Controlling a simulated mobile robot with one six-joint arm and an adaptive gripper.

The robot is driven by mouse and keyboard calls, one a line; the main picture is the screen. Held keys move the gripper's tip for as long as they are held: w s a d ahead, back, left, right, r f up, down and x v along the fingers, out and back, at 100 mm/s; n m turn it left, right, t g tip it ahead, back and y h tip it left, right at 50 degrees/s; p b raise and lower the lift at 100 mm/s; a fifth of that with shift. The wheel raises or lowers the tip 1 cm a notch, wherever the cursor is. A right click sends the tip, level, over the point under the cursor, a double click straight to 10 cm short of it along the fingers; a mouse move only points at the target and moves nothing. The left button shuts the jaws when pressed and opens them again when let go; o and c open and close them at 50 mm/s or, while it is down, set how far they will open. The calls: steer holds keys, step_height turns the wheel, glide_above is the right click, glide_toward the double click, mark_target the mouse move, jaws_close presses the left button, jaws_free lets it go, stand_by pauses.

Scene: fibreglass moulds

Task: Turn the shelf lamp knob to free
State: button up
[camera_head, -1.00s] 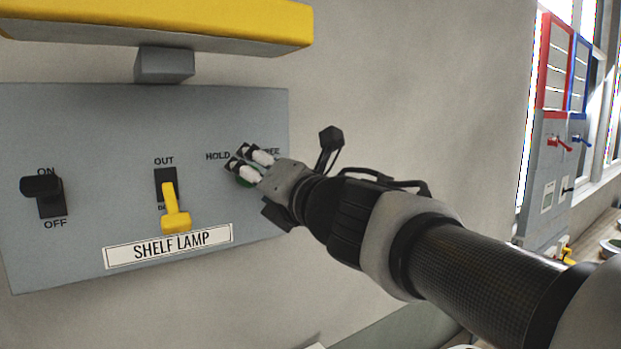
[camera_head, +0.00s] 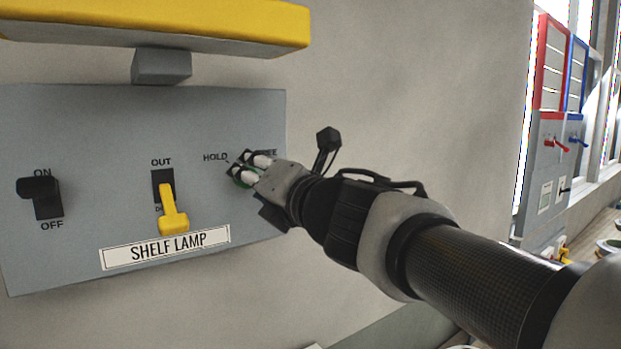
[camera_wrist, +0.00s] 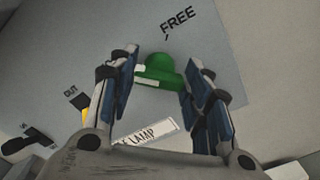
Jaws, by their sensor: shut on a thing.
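The shelf lamp panel (camera_head: 110,120) is a grey plate on the wall with a "SHELF LAMP" label (camera_head: 166,247). Its green knob (camera_wrist: 158,72) sits at the right end, between the HOLD (camera_head: 215,157) and FREE marks. The FREE mark (camera_wrist: 178,21) also shows in the wrist view, beyond the knob. My gripper (camera_head: 243,165) is shut on the green knob, with one finger on each side. I cannot tell exactly where the knob points.
A yellow lever (camera_head: 173,212) under OUT and a black ON/OFF switch (camera_head: 41,195) are on the same panel, left of my gripper. A yellow-topped shelf or lamp (camera_head: 160,25) juts out above. Red and blue boards (camera_head: 556,65) stand by the window at right.

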steer(key=shift+m, duration=0.3)
steer(key=shift+f+m+p, duration=0.2)
steer(key=shift+m+p, duration=1.75)
steer(key=shift+m, duration=2.35)
steer(key=shift+f+m+p, duration=0.15)
steer(key=shift+m+p, duration=1.75)
steer(key=shift+m, duration=2.4)
steer(key=o, duration=1.1)
steer(key=shift+c, duration=0.2)
steer(key=shift+s+d, duration=0.1)
